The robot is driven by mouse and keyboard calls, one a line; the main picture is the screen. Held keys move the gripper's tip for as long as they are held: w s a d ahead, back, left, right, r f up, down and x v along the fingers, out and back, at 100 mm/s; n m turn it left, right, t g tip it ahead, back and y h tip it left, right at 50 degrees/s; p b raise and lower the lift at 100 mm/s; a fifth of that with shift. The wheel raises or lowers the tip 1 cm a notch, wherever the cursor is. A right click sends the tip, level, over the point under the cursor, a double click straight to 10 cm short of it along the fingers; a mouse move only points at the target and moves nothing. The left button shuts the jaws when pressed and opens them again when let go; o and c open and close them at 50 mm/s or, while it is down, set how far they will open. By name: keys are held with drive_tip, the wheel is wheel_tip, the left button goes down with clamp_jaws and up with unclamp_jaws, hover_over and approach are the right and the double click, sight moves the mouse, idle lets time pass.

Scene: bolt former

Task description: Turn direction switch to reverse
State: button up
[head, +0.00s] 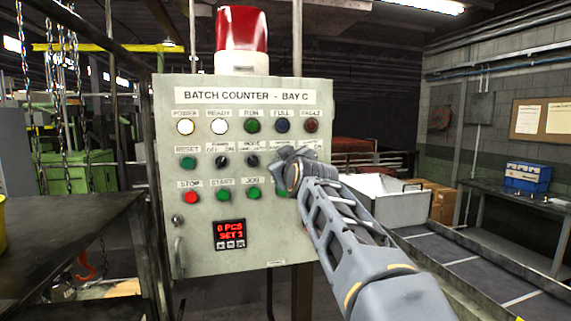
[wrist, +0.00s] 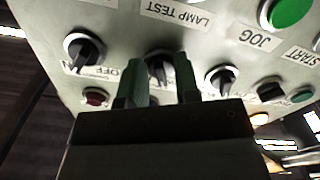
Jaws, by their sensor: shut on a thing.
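The light grey control panel (head: 215,105) stands in front of me, with a row of black rotary switches on its face. My gripper (head: 286,160) is at the right part of that row and covers the switch there. In the wrist view, where the panel lettering is upside down, both fingers of my gripper (wrist: 160,82) are shut on the middle black switch knob (wrist: 158,63). The label by this knob is hidden, so I cannot read its name or set position. Another black switch (wrist: 85,50) is to its left, and one (wrist: 222,78) to its right.
A green jog button (wrist: 287,12) and other switches crowd close around the fingers. A red counter display (head: 230,234) is low on the panel, and a red beacon (head: 242,30) stands on top. A dark bench (head: 75,220) is at left, a conveyor (head: 460,265) at right.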

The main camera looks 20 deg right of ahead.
drive_tip(key=m, duration=1)
drive_tip(key=shift+a+m, duration=0.25)
drive_tip(key=shift+m, duration=0.15)
idle(0.4)
drive_tip(key=o, duration=0.9)
drive_tip(key=s+a+b, duration=0.1)
drive_tip(key=s, duration=0.3)
drive_tip(key=s+b, duration=0.2)
drive_tip(key=s, duration=0.3)
drive_tip(key=s+a+b, duration=0.1)
drive_tip(key=s, duration=0.3)
drive_tip(key=shift+s+a, duration=0.2)
drive_tip(key=shift+a, duration=0.15)
